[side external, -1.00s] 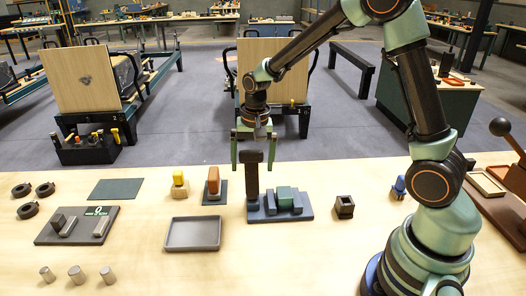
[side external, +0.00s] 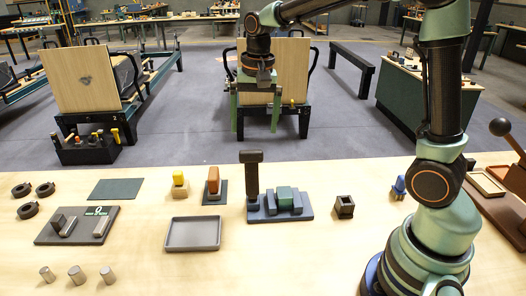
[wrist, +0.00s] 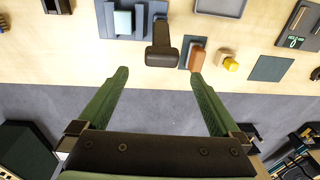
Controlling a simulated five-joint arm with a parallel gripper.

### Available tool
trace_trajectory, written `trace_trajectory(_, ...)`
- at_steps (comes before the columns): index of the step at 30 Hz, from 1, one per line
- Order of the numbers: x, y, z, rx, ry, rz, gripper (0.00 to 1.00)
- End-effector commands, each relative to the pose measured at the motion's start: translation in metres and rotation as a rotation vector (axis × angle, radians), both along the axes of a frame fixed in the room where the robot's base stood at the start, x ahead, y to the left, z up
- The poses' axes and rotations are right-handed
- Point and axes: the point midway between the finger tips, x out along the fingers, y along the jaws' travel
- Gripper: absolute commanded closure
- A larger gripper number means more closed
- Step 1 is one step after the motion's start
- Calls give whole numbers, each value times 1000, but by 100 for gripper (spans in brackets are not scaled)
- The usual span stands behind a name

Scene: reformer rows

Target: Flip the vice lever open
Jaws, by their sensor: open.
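The vice (side external: 300,212) is a blue-grey base on the table with a green block (side external: 285,196) between its jaws. Its dark lever (side external: 252,180) stands upright at the left end, with a wide block-like head. In the wrist view the lever head (wrist: 162,57) shows just beyond the fingertips, roughly centred between them. My gripper (side external: 255,127) is open and empty, raised above the lever and apart from it. Its two green fingers also show spread in the wrist view (wrist: 159,76).
An orange-brown block (side external: 213,183) and a yellow-topped piece (side external: 180,180) stand left of the vice. A grey tray (side external: 193,234) lies in front of them. A small dark open box (side external: 344,207) stands to the right. Bare table lies in front of the vice.

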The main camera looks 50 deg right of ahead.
Motion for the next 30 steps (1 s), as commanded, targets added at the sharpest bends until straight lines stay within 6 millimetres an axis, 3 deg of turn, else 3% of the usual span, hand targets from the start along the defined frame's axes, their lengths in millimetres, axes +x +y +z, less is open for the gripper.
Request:
trace_trajectory(9, 0, 0, 3, 0, 0, 0, 0)
trace_trajectory(11, 0, 0, 3, 0, 0, 0, 19)
trace_trajectory(17, 19, -11, 15, -1, 17, -3, 96)
trace_trajectory(18, 25, -15, 19, 0, 25, -3, 100)
trace_trajectory(24, 49, -34, 36, 0, 57, 0, 100)
trace_trajectory(30, 57, -41, 41, 1, 72, 1, 100)
